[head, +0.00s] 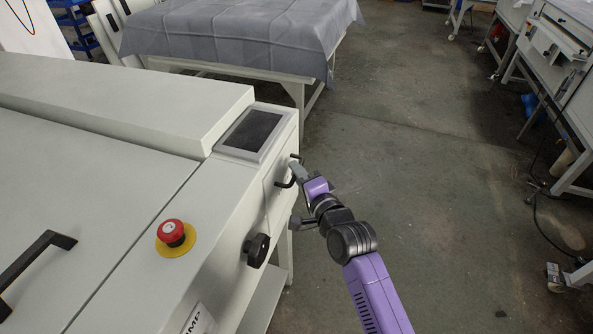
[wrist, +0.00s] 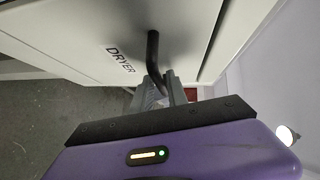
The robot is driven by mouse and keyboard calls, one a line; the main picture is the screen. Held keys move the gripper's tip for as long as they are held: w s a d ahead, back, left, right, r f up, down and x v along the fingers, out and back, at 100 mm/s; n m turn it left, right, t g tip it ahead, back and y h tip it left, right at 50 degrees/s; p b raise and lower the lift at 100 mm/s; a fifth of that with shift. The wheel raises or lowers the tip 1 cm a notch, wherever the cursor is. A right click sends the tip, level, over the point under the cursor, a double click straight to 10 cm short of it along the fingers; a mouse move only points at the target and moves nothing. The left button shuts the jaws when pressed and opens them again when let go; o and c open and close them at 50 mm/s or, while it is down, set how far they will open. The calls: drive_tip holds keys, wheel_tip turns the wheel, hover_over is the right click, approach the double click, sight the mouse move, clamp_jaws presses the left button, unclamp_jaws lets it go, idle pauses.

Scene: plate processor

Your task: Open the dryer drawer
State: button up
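The dryer drawer front (wrist: 85,40) is a pale panel marked DRYER in the wrist view. Its black bar handle (wrist: 152,48) stands out from the panel. The handle also shows in the head view (head: 284,184), on the side of the pale machine below the screen. My gripper (wrist: 163,92) is at the handle, with its grey fingers close on either side of the bar; the exact contact is hidden. In the head view my gripper (head: 296,171) covers the middle of the handle. The drawer front looks flush with the machine.
A red emergency button (head: 171,232) and a black knob (head: 257,250) are on the machine nearer me. A dark screen (head: 252,132) is above the handle. A cloth-covered table (head: 245,35) stands behind. The floor (head: 430,190) to the right is open.

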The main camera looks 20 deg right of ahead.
drive_tip(key=shift+w, duration=0.35)
clamp_jaws()
idle(1.2)
